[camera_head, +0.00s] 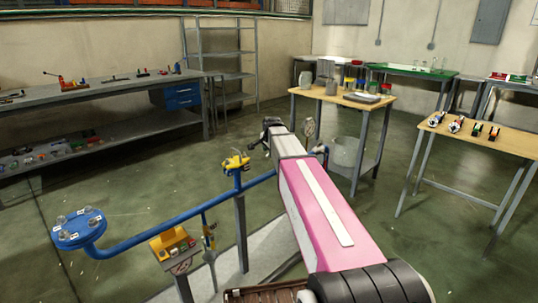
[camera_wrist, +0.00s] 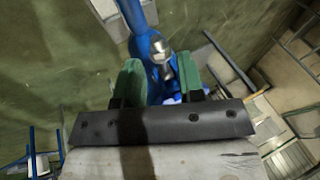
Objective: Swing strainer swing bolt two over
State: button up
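In the wrist view my gripper (camera_wrist: 160,78) has two green-padded fingers held apart, with a clear gap between them. A blue pipe fitting (camera_wrist: 136,14), which looks like part of the strainer, lies ahead of and between the fingers. A shiny metal bolt or knob (camera_wrist: 160,50) stands on it, just beyond the fingertips and roughly in line with the gap. I cannot tell which swing bolt it is, or whether a finger touches it. In the head view my pink and white arm hides most of the strainer; a bit of blue (camera_head: 322,149) shows beyond it.
A blue pipe (camera_head: 165,228) runs left from behind my arm to a round blue flange (camera_head: 80,236) with several studs. A yellow valve (camera_head: 236,163) and a yellow box (camera_head: 174,243) stand near it. Wooden tables (camera_head: 460,133) stand right; a long grey bench (camera_head: 110,89) stands left.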

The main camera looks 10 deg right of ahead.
jog(key=v, duration=0.8)
jog(key=shift+s+r, duration=0.1)
